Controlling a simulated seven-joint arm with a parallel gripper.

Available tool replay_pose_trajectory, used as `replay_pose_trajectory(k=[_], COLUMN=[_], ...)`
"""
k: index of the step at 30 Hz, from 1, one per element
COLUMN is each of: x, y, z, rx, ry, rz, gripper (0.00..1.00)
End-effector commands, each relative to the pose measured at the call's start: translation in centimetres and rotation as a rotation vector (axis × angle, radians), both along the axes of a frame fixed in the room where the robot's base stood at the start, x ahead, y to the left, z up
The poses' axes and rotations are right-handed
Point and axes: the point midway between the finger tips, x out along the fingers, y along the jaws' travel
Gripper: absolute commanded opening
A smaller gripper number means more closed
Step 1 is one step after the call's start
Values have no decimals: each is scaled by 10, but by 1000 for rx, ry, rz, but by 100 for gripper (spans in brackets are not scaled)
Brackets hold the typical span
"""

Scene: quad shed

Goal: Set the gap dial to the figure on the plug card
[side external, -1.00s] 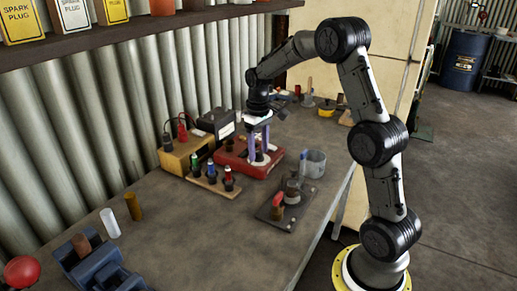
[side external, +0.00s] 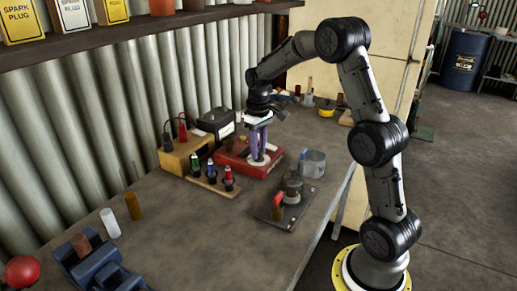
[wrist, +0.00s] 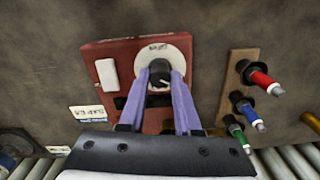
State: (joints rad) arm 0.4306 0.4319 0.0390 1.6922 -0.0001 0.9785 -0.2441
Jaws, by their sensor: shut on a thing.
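The red box (wrist: 124,52) lies on the bench, also seen in the side view (side external: 232,161). On it is a white dial plate (wrist: 181,50) with a dark knob (wrist: 159,72) carrying a light pointer mark. My gripper (wrist: 161,78) points down, its two purple fingers closed on the knob from both sides; in the side view it stands over the box (side external: 259,156). The fingers hide part of the dial plate, and its marks are too small to read. A white card with dark lettering (wrist: 87,112) lies beside the box; I cannot read its figure surely.
A wooden rack (side external: 213,183) with green, blue and red-tipped plugs stands close beside the box. A yellowish box with leads (side external: 185,157) is behind. A grey cup (side external: 314,163) and a dark plate with fittings (side external: 290,203) are near.

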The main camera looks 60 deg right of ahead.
Motion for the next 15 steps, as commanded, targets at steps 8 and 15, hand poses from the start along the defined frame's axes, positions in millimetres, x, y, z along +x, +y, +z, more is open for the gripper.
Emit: replay_pose_trajectory(k=[8, 15], x=[0, 0], y=[0, -1], z=[1, 2], rx=[0, 0], ry=[-1, -2], rz=[-151, -345], gripper=[0, 0])
